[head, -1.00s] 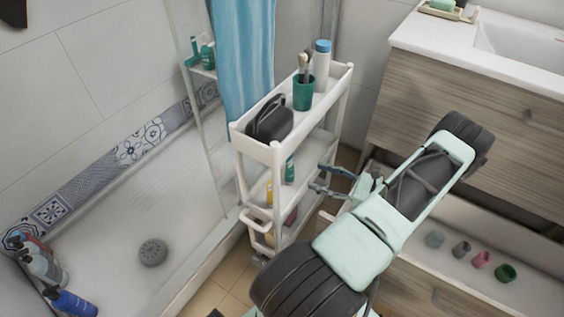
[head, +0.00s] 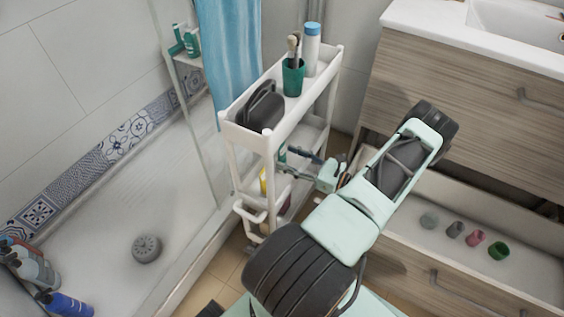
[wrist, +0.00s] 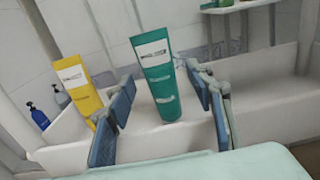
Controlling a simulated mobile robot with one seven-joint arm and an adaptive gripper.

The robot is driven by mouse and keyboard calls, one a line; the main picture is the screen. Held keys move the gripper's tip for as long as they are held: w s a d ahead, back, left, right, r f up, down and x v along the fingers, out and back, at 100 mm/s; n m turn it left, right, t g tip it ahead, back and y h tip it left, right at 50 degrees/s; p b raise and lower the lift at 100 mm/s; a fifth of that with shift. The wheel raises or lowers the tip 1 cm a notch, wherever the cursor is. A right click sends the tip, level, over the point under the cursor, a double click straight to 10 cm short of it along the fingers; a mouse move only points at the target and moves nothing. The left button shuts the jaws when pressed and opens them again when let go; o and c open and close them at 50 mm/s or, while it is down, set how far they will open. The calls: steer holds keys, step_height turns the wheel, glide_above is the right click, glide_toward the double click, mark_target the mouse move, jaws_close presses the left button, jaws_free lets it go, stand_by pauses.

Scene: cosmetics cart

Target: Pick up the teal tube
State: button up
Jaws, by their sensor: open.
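The teal tube (wrist: 158,85) stands upright, slightly tilted in the wrist view, on a middle shelf of the white cart (head: 236,135). A small part of it shows in the head view (head: 283,153), largely hidden by my gripper. My gripper (wrist: 160,95) is open, with one blue-padded finger on each side of the teal tube in the picture. I cannot tell how deep the tube lies between them. No contact is visible. In the head view my gripper (head: 290,161) reaches into the cart's side at the middle shelf.
A yellow tube (wrist: 78,88) stands left of the teal tube, close to my left finger. The cart's top holds a dark bag (head: 262,108), a teal cup with brushes (head: 293,78) and a white bottle (head: 311,50). An open drawer (head: 420,187) lies at right.

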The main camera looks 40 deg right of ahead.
mark_target(283, 149)
steer(key=x, duration=0.3)
steer(key=shift+f, duration=0.15)
steer(key=c, duration=1.3)
steer(key=shift+r, duration=0.6)
step_height(283, 149, up, 2)
steer(key=shift+r+p, duration=0.2)
steer(key=shift+p, duration=0.35)
steer(key=s+a+r+p, duration=0.2)
steer(key=s+a+r, duration=0.1)
steer(key=s, duration=0.3)
steer(key=s+a+r+p, duration=0.3)
steer(key=s+r, duration=0.3)
steer(key=shift+a+r, duration=0.25)
steer(key=shift+a, duration=0.15)
